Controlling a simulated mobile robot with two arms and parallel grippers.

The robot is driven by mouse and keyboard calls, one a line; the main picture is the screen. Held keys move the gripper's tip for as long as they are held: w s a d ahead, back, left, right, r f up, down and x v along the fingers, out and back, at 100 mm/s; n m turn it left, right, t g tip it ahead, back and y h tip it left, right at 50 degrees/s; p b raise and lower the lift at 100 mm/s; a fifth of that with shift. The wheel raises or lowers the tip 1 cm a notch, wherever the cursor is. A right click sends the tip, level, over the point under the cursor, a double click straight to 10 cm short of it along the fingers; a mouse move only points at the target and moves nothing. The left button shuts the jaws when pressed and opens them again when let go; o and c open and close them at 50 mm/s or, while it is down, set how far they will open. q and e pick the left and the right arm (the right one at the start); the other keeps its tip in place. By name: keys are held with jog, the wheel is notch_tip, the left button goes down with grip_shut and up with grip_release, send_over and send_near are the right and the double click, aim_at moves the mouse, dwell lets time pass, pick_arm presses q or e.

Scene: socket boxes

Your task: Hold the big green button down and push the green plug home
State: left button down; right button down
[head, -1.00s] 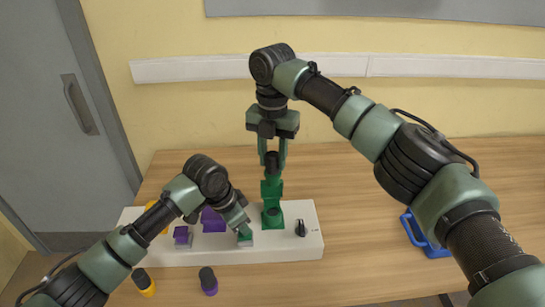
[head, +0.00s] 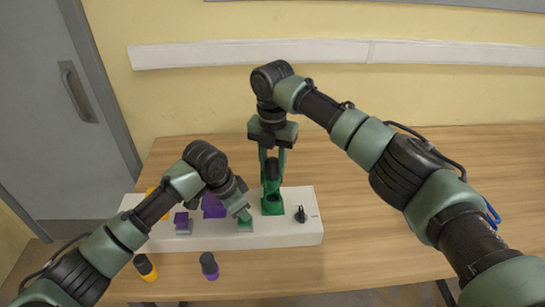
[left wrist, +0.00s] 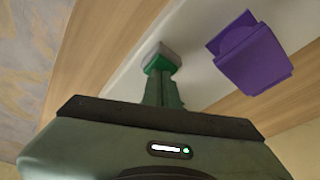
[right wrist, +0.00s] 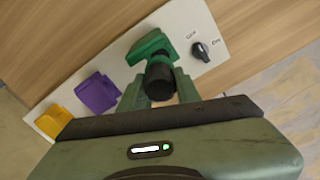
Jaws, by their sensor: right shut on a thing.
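The green plug (head: 272,170), with a black back end (right wrist: 160,82), is between the fingers of my right gripper (head: 272,158), which is shut on it. It stands upright over the green socket box (head: 272,206), its lower end at or in the box's top. How deep it sits is hard to tell. The socket box also shows in the right wrist view (right wrist: 148,46). My left gripper (head: 242,213) has its fingers together on the big green button (head: 245,223), which sits on a grey base. In the left wrist view the fingertips touch the button (left wrist: 158,64).
The white board (head: 290,237) carries purple boxes (head: 213,207), yellow parts (right wrist: 54,122) and a black knob (head: 301,214). A loose yellow plug (head: 146,268) and purple plug (head: 209,266) are in front. A blue handle (head: 491,212) shows at right, partly behind my right arm.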

aim_at(273, 180)
pick_arm(q)
jog(key=shift+s+f, duration=0.25)
jog(key=shift+f, duration=0.1)
pick_arm(e)
jog(key=shift+f, duration=3.2)
jog(key=c, duration=0.5)
grip_release()
jog(key=shift+r, duration=3.55)
pick_arm(q)
jog(key=shift+r, duration=0.2)
pick_arm(e)
jog(key=shift+r, duration=0.15)
